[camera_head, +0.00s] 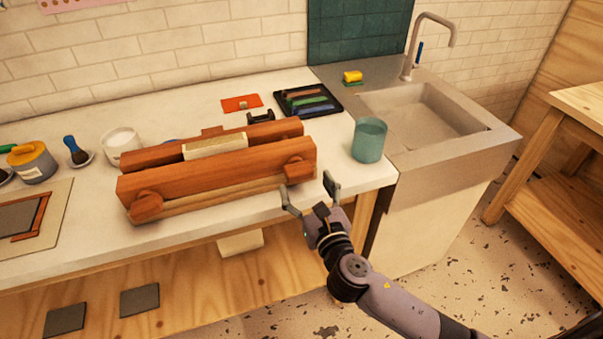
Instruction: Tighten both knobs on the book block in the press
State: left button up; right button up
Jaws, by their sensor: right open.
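The wooden press (215,170) lies on the white counter, its long reddish front beam facing me. The pale book block (216,146) sits between its two beams. The left knob (145,207) sticks out at the beam's left end and the right knob (298,169) at its right end. My right gripper (308,190) is open and empty, just in front of and below the right knob, by the counter's front edge. It looks apart from the knob, though the exact gap is hard to judge. My left gripper is not in view.
A teal cup (369,139) stands right of the press, near the sink (428,112). Behind are a black tray (308,100) and a red card (242,103). A white bowl (122,144), brush (76,152) and glue pot (32,162) stand left. A shelf (190,280) runs below the counter.

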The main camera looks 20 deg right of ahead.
aim_at(301, 178)
jog(key=shift+w, duration=1.8)
jog(key=shift+c, duration=0.4)
jog(key=c, duration=1.1)
